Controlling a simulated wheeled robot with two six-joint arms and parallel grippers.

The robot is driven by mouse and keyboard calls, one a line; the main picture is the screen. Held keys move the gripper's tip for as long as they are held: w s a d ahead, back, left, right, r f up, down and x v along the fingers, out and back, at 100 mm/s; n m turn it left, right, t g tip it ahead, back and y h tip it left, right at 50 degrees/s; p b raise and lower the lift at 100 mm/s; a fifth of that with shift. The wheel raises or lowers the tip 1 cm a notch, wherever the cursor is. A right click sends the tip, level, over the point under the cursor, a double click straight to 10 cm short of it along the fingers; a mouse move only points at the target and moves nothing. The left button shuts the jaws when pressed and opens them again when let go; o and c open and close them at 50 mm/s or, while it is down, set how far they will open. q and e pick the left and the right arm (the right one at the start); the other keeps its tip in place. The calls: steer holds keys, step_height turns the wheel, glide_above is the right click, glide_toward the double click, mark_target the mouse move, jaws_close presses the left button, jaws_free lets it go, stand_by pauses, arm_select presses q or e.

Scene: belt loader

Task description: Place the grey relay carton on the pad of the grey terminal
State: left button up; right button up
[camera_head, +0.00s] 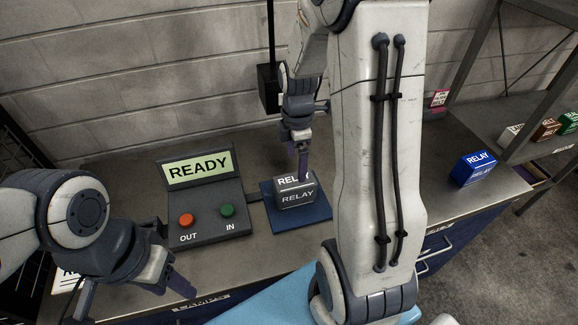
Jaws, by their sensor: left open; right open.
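The grey relay carton (296,196), labelled RELAY, sits on a dark blue pad (318,214). The pad lies beside the dark grey terminal (207,207), linked to it by a short piece. The terminal's screen reads READY, above a red OUT button (187,220) and a green IN button (227,211). My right gripper (300,168) points down at the carton's top and far side, open; a finger overlaps its label, and contact cannot be told. My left gripper (134,296) is open and empty at the lower left, near the bench's front edge.
A blue RELAY carton (476,168) stands on the bench at the right. Small white, brown and green cartons (548,130) sit on the rack farther right. A partly hidden white carton (65,279) is at the lower left. My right arm hides the bench's middle.

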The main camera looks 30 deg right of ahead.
steer(key=shift+a+r, duration=0.2)
steer(key=shift+r, duration=0.05)
steer(key=s+a+r+m, duration=0.2)
steer(key=s+a+r, duration=0.1)
steer(key=a, duration=0.5)
steer(key=s+a+r+m, duration=0.1)
steer(key=s+a+r, duration=0.15)
steer(key=a, duration=0.55)
steer(key=s+a+r+m+y, duration=0.1)
steer(key=s+a+m, duration=0.4)
steer(key=s, duration=0.8)
steer(key=a, duration=0.2)
steer(key=shift+a+r, duration=0.4)
